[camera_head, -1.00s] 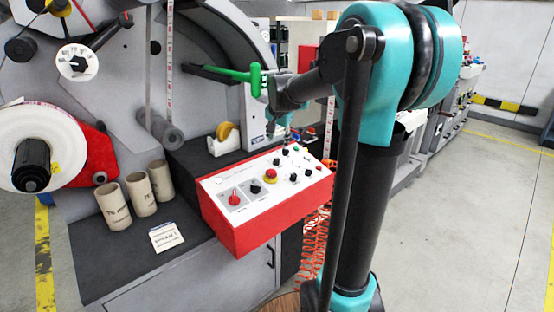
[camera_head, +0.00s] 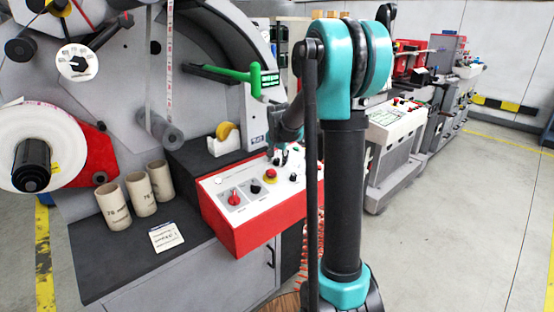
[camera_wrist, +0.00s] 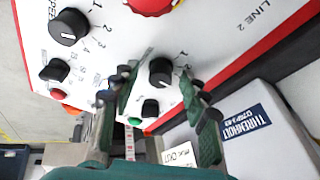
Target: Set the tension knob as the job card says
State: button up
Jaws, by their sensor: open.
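The control panel (camera_head: 222,205) is a red box with a white sloping face of knobs and buttons on the bench. In the wrist view, a black knob with a white pointer (camera_wrist: 161,70) and printed numbers stands between my gripper's green fingertips (camera_wrist: 156,82), which are open around it; contact cannot be told. Another numbered black knob (camera_wrist: 70,27) lies to the upper left, by a partly cut label. I cannot read which is the tension knob. The job card (camera_head: 166,237) lies on the bench, its text too small to read. In the head view, my arm hides much of the panel's right side.
Several cardboard cores (camera_head: 139,193) stand left of the panel.

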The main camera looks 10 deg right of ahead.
grip_shut()
jog(key=shift+n, duration=0.3)
jog(key=shift+d+n+t+y, duration=0.15)
jog(key=shift+n+y, duration=0.3)
jog(key=shift+n, duration=1.1)
jog(key=shift+n+t+y, duration=0.25)
jog(key=shift+n+y, duration=0.2)
jog(key=shift+n, duration=1.1)
grip_release()
